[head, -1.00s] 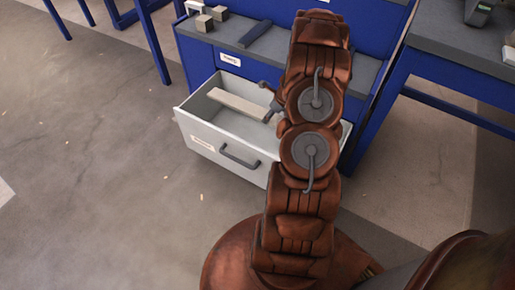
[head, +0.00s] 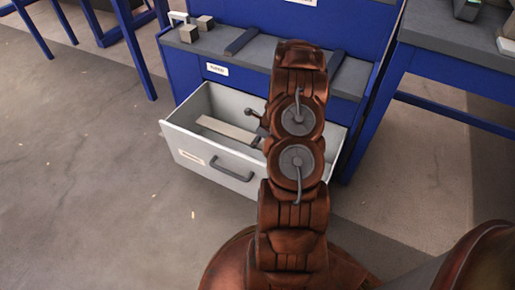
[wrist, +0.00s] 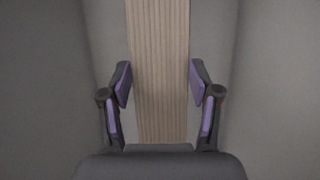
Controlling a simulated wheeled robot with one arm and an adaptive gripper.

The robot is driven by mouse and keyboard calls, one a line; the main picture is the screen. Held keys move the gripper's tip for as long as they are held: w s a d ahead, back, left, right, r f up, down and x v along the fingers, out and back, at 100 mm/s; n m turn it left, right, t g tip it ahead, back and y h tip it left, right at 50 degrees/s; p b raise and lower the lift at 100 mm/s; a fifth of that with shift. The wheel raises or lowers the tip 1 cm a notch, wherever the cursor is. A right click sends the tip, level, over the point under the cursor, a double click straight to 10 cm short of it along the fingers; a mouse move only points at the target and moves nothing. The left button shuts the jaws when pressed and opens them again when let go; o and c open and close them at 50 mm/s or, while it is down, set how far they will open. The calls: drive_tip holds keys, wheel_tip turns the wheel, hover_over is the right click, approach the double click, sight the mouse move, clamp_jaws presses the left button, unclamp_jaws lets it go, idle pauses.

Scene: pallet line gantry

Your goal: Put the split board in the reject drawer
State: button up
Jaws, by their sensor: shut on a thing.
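The board (head: 228,130) is a pale, flat wooden strip inside the open light-grey drawer (head: 186,143). In the wrist view the board (wrist: 160,50) runs lengthwise between the purple finger pads of my gripper (wrist: 158,84). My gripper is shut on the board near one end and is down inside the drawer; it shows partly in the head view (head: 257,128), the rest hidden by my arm. Whether the board touches the drawer floor I cannot tell. No split shows on the visible face.
The drawer sits in a blue cabinet with a grey worktop (head: 265,52). On the worktop are small wooden blocks (head: 188,34), a white frame (head: 177,18) and dark bars (head: 241,41). A blue table (head: 460,55) stands at the right.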

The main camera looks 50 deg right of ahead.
sight(258, 145)
wheel_tip(258, 145, down, 4)
drive_tip(key=shift+r+b, duration=0.1)
drive_tip(key=shift+b, duration=0.65)
drive_tip(key=shift+f, duration=0.55)
drive_tip(key=o, duration=1.4)
